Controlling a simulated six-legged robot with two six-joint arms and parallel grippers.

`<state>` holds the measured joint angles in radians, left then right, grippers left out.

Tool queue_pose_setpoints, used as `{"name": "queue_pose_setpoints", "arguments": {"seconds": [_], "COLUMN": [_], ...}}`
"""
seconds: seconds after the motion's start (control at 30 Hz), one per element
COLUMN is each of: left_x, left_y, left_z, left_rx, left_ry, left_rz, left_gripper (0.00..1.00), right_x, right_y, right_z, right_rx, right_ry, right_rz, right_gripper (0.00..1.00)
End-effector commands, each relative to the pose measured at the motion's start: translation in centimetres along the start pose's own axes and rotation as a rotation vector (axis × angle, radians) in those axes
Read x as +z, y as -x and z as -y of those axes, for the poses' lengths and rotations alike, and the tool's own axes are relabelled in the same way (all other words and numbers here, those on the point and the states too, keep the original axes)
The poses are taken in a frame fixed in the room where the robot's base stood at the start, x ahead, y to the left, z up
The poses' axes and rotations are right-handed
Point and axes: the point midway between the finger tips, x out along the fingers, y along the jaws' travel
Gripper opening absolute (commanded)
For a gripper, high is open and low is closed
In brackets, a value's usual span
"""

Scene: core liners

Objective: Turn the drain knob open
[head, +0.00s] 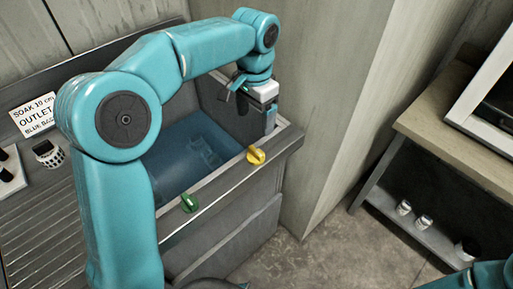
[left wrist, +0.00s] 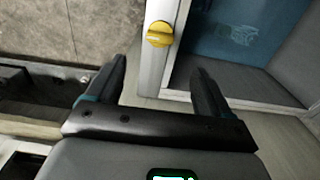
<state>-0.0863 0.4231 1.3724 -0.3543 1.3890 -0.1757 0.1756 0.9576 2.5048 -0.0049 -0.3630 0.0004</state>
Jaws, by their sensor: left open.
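Two knobs sit on the front rim of the tank (head: 225,180): a yellow knob (head: 256,155) at the right and a green knob (head: 189,202) at the left. I cannot tell from the pictures which is the drain knob. My left gripper (head: 270,128) points down near the tank's right corner, just behind and above the yellow knob. In the left wrist view the open, empty fingers (left wrist: 158,70) have the yellow knob (left wrist: 159,35) ahead between them, apart from them. The knob's raised grip runs roughly sideways there. My right gripper is out of view.
Blue water (head: 190,150) fills the tank, with a blurred shape below the surface. A sign (head: 36,115) reading SOAK 10 cm OUTLET stands at the left, behind a dark-spotted cup (head: 48,153). A wall panel (head: 335,120) rises right of the tank. A wooden bench (head: 450,148) stands further right.

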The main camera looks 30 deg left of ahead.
Motion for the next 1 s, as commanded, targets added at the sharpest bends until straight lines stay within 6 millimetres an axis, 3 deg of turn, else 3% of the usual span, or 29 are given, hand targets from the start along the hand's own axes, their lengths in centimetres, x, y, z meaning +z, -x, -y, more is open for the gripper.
{"name": "queue_pose_setpoints", "arguments": {"seconds": [0.2, 0.5, 0.7, 1.0], "left_x": [0.3, 0.1, -0.1, -0.2], "left_y": [-5.5, -11.5, -13.2, -13.4], "left_z": [0.0, 0.1, 0.2, 0.2], "left_rx": [0.001, 0.0, 0.0, 0.0], "left_ry": [-0.001, -0.002, -0.001, -0.001], "left_rz": [0.007, 0.003, 0.002, 0.0], "left_gripper": [0.81, 0.81, 0.81, 0.78], "right_x": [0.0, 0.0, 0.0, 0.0], "right_y": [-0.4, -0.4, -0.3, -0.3], "right_z": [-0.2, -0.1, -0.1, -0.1], "right_rx": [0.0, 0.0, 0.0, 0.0], "right_ry": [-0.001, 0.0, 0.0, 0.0], "right_rz": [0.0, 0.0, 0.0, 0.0], "right_gripper": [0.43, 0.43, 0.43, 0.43]}}
